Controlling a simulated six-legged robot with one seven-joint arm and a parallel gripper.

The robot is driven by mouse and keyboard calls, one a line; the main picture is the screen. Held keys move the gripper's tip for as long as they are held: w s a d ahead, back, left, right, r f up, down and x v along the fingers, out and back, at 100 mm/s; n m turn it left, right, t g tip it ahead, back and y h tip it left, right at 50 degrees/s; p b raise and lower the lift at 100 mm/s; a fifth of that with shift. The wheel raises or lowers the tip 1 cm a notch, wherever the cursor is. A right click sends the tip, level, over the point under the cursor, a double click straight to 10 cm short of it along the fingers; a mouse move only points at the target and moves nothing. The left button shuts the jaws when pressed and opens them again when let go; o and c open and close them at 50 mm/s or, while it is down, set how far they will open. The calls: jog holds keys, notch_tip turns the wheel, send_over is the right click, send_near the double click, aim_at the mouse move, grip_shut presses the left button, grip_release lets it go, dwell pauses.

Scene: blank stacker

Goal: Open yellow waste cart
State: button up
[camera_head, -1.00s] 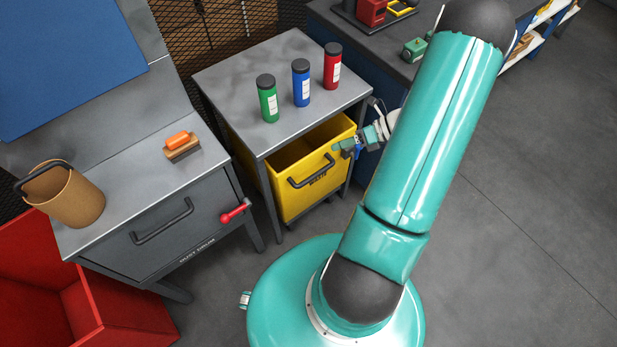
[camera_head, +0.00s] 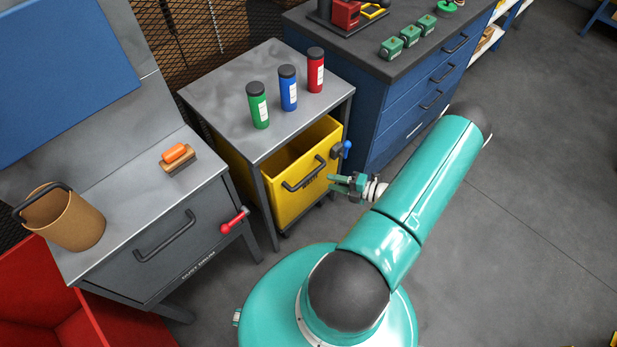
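The yellow waste cart (camera_head: 281,210) stands under the grey metal table, partly pulled out at the front, with its open top showing in front of the table edge. A dark bar handle (camera_head: 304,173) is on its front face. A blue-and-black latch (camera_head: 342,150) sits at the cart's right front corner, by the table leg. My gripper (camera_head: 333,187) is just right of the cart's front, below the latch and apart from the handle. Its two fingers point left and look spread, with nothing between them.
Green, blue and red bottles (camera_head: 288,88) stand on the grey table (camera_head: 215,92). A grey dust drum cabinet (camera_head: 165,245) with a red lever (camera_head: 234,221) is at left. A blue drawer cabinet (camera_head: 415,110) stands behind right. Floor at right is clear.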

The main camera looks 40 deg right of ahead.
aim_at(310, 176)
jog(key=x, duration=0.9)
jog(key=shift+w+a+f, duration=0.1)
jog(key=shift+w+a, duration=0.05)
jog(key=shift+w, duration=0.1)
grip_shut()
